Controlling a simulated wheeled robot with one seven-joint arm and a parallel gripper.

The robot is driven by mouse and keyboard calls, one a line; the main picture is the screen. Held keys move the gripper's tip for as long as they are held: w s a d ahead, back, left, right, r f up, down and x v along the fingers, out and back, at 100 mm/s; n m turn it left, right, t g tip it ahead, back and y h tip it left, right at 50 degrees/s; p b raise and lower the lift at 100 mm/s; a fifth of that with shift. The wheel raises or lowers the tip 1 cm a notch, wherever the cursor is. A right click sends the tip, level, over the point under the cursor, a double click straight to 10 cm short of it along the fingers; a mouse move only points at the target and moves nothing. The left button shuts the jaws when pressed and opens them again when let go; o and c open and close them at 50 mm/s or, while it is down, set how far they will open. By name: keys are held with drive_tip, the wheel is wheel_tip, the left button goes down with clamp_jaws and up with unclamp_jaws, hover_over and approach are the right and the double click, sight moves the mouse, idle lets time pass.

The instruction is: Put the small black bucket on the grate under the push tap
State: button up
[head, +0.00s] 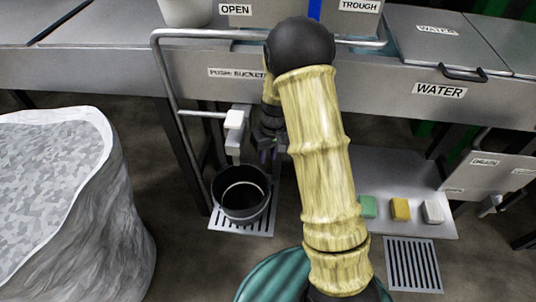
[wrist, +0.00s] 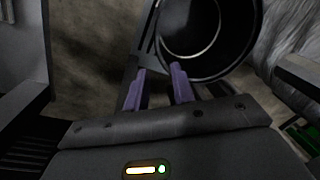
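The small black bucket (head: 241,205) stands upright on the slotted grate (head: 262,223), below the white push tap (head: 235,122). Its open top faces up, and a pale ring shows inside. My gripper (head: 268,150) is just behind and right of the bucket in the head view, partly hidden by my arm. In the wrist view the purple fingertips (wrist: 157,78) of my gripper are spread apart with nothing visible between them. The bucket (wrist: 232,68) is beyond the right finger there; whether they touch I cannot tell.
A metal rail (head: 165,90) runs down left of the tap. A large grey sack-like container (head: 125,215) stands at the left. A second grate (head: 413,265) and several coloured blocks (head: 400,210) lie at the right. The water trough (head: 390,90) is behind.

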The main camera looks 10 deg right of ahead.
drive_tip(key=shift+r, duration=0.1)
drive_tip(key=s+d+r+m+t, duration=0.1)
drive_tip(key=s+r, duration=0.5)
drive_tip(key=s, duration=0.3)
drive_tip(key=s+d+r+m+t+h, duration=0.1)
drive_tip(key=s+r+m+t, duration=0.1)
drive_tip(key=s+r, duration=0.5)
drive_tip(key=shift+s, duration=0.95)
